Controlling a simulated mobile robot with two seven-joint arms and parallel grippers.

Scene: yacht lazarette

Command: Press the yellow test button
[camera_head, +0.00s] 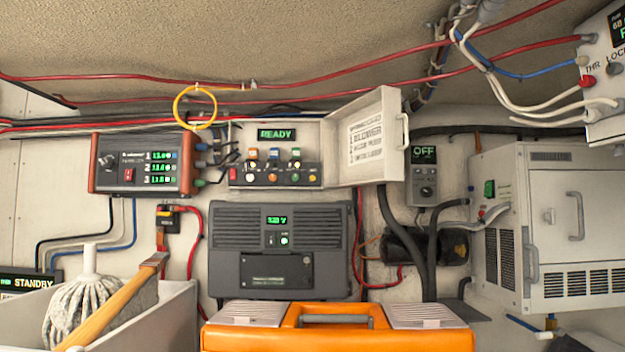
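An open control box (234,148) on the back wall shows a lit READY display (276,134). Its white lid (376,150) is swung open to the right and carries a printed list. Inside are several small coloured switches and buttons in two rows. An orange-yellow button (272,177) sits in the lower row, between a whitish one (250,177) and another small one. The labels are too small to read, so I cannot tell for sure which is the test button. Neither of my grippers is in view.
An orange toolbox (335,338) stands in front, below the dark grey unit (230,240). A yellow cable loop (176,108) hangs left of the box. A white cabinet (550,185) is at right.

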